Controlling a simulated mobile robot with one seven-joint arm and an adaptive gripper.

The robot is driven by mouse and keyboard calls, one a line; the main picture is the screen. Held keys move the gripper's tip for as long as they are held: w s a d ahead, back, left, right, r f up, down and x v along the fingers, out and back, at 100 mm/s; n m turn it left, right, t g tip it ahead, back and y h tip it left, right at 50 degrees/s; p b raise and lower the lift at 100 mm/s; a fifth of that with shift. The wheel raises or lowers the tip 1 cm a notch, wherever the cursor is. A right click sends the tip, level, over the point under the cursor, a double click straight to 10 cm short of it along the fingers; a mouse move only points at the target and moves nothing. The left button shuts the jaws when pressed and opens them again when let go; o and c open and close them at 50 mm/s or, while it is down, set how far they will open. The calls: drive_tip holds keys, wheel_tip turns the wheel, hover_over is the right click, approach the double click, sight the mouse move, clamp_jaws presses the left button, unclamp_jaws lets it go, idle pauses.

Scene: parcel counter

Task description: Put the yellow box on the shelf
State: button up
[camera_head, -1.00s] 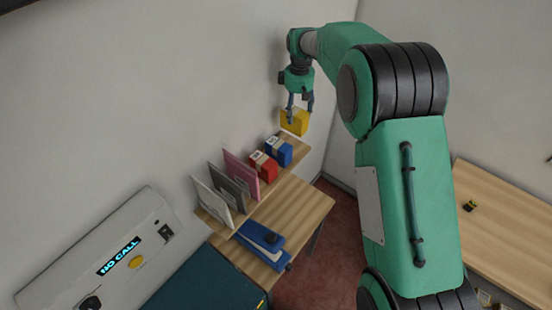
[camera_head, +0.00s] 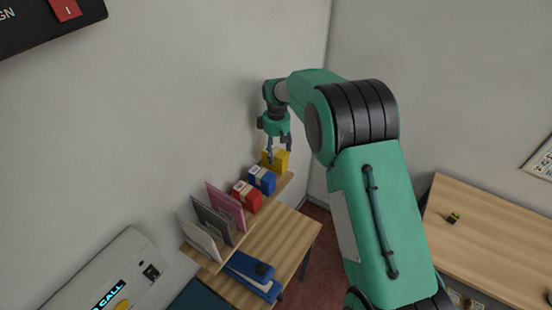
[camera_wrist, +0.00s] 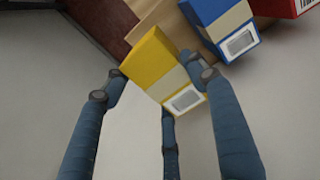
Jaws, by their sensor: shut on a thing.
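The yellow box (camera_head: 281,160) is at the far end of the wooden wall shelf (camera_head: 285,182) in the head view, beside the blue box. My gripper (camera_head: 279,154) is above it, fingers down, shut on it. In the wrist view the yellow box (camera_wrist: 160,68), with a pale band and label, sits between the fingers of my gripper (camera_wrist: 158,90). It looks slightly tilted there, over the shelf's end. I cannot tell whether its base touches the shelf.
On the shelf stand a blue box (camera_head: 262,179), a red box (camera_head: 247,196) and several upright panels (camera_head: 214,222). A wooden table (camera_head: 285,240) with a blue stapler-like object (camera_head: 251,272) is below. The wall is close behind the shelf.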

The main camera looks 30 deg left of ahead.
drive_tip(key=shift+f, duration=0.1)
drive_tip(key=shift+f+p, duration=0.35)
drive_tip(key=shift+f, duration=1.45)
drive_tip(key=shift+f, duration=0.15)
drive_tip(key=o, duration=1.4)
drive_tip(key=shift+c, duration=0.2)
wheel_tip(320, 180, up, 12)
drive_tip(key=shift+r+b, duration=0.15)
drive_tip(key=shift+b, duration=1)
